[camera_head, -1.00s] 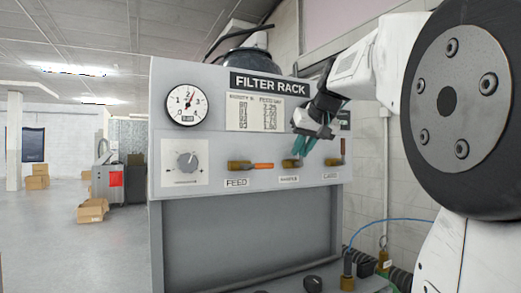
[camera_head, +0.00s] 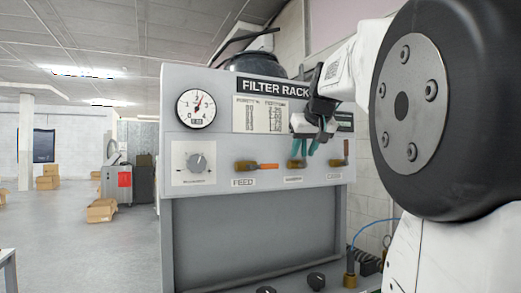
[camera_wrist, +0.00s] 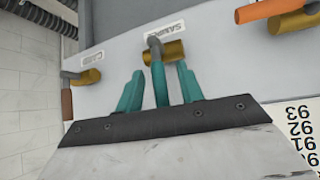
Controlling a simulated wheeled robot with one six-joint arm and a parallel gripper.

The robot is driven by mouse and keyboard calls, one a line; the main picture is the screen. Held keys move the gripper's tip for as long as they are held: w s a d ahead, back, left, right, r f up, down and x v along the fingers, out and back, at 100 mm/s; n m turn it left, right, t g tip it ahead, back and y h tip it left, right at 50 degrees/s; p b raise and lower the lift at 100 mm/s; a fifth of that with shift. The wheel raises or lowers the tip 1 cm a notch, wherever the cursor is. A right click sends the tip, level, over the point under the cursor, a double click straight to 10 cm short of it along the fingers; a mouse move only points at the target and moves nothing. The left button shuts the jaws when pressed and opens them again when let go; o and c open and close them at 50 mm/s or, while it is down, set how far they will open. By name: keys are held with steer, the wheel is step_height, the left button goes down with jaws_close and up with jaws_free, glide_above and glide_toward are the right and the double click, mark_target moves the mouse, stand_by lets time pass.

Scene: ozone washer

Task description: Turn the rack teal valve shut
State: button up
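The filter rack's middle valve (camera_head: 294,164) has a brass body under the posted table. In the wrist view its body (camera_wrist: 174,50) has a grey stem and a teal lever (camera_wrist: 160,84). My gripper (camera_head: 317,146) is at the rack front, just above and beside this valve, with teal fingers. In the wrist view my gripper (camera_wrist: 162,90) is open, with one finger on each side of the teal lever. Gaps show on both sides, the wider one on the right. The lever's far end is hidden behind the dark gripper edge.
The feed valve (camera_head: 248,165) with an orange handle is left of the middle valve. A rust-handled valve (camera_head: 340,158) stands close on the right. A pressure gauge (camera_head: 196,107) and a knob (camera_head: 197,162) are further left. Open floor lies left of the rack.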

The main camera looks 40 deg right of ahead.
steer(key=v, duration=0.7)
steer(key=shift+s+r, duration=0.2)
steer(key=shift+s, duration=0.1)
steer(key=shift+a, duration=0.15)
